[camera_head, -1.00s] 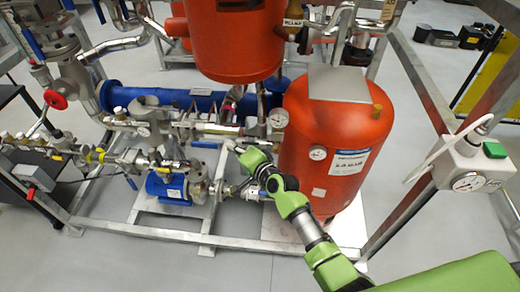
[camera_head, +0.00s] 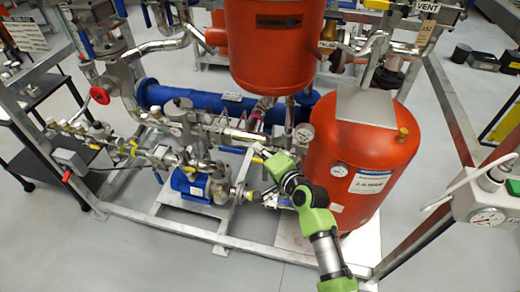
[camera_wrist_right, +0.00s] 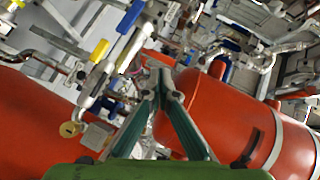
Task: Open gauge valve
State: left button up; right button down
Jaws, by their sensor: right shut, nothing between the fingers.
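My right gripper (camera_head: 256,151) is at the pipework between the blue pump and the lower red tank, its fingers small and partly lost against the pipes. In the right wrist view its two teal fingers (camera_wrist_right: 160,66) meet at the tips, shut and empty. A round gauge (camera_head: 304,133) is on the pipework to the gripper's right. A yellow lever handle (camera_head: 257,160) is close by the fingers. The right wrist view shows a yellow handle (camera_wrist_right: 99,51) and a blue handle (camera_wrist_right: 130,15) left of the fingers. I cannot tell which valve is the gauge valve. My left gripper is out of view.
The lower red tank (camera_head: 348,160) stands right of my right gripper. The blue pump motor (camera_head: 190,184) is at its left, with a long blue cylinder (camera_head: 180,97) behind. The skid's steel frame (camera_head: 180,228) runs along the front. Grey floor (camera_head: 120,258) in front is clear.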

jog(key=s+r, duration=0.2)
jog(key=shift+s+r, duration=0.25)
jog(key=shift+s, duration=0.15)
dwell(0.3)
jog(key=s+d+f+n+g+h+b, duration=0.15)
jog(key=s+f, duration=0.35)
jog(key=f, duration=0.7)
jog(key=s+d+f+n+g+h+b, duration=0.1)
jog(key=s+d+f+n+g, duration=0.3)
jog(key=f, duration=0.9)
jog(key=s+f+m+g+h+b, duration=0.1)
jog(key=s+f, duration=0.5)
jog(key=f, duration=0.6)
jog(key=s+d+f+n+g+h+b, duration=0.1)
jog(key=s+d+f+n+g, duration=0.1)
jog(key=s+d+f, duration=0.2)
jog(key=s+d+f+n+g+b, duration=0.1)
jog(key=s+d+f, duration=0.4)
jog(key=s+f, duration=0.6)
jog(key=s+d+f+n+g+h+b, duration=0.1)
jog(key=s+d+f+n+g, duration=0.2)
jog(key=s, duration=1.9)
notch_tip(320, 180, down, 5)
jog(key=shift+s+d+r+n+h, duration=0.1)
jog(key=shift+s+d+n+h, duration=0.2)
jog(key=shift+d+n, duration=0.7)
jog(key=shift+w+d, duration=0.1)
